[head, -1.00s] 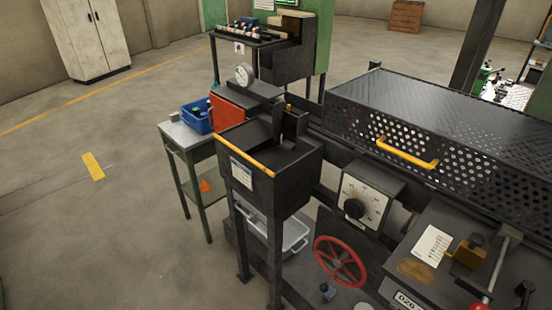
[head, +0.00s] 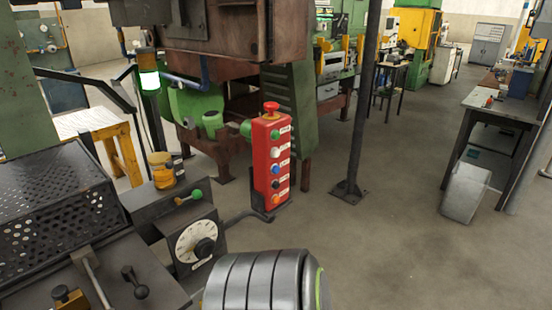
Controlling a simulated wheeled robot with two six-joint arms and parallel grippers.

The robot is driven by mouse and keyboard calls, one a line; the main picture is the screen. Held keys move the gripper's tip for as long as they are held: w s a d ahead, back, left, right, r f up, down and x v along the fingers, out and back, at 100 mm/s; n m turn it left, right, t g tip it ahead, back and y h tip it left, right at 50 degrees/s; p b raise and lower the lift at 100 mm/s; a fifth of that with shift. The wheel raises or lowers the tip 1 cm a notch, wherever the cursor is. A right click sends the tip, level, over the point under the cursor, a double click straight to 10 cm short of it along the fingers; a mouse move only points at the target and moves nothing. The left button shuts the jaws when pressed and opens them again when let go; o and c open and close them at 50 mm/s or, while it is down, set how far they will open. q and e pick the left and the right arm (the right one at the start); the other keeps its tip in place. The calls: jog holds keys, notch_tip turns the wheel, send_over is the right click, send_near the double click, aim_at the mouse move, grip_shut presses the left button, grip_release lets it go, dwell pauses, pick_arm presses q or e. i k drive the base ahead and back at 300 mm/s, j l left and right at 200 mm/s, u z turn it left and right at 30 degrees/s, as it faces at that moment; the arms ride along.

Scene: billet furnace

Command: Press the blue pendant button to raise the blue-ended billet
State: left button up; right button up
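The red pendant box (head: 262,160) stands upright near the middle of the head view, beyond the dark machine. A red mushroom button (head: 271,107) sits on its top. Its front has a column of buttons with small white labels: green, white, blue, black and orange from top to bottom. The blue button (head: 275,169) is in the middle of this column and nothing covers it. Neither of my grippers shows in the head view. No billet with a blue end can be made out.
A dial box (head: 196,243) and a green-knobbed lever (head: 195,195) are left of the pendant. A perforated dark cover (head: 50,215) fills the left. A dark post (head: 358,110) stands behind, right of the pendant.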

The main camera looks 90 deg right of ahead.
aim_at(275, 170)
jog(key=z, duration=2.7)
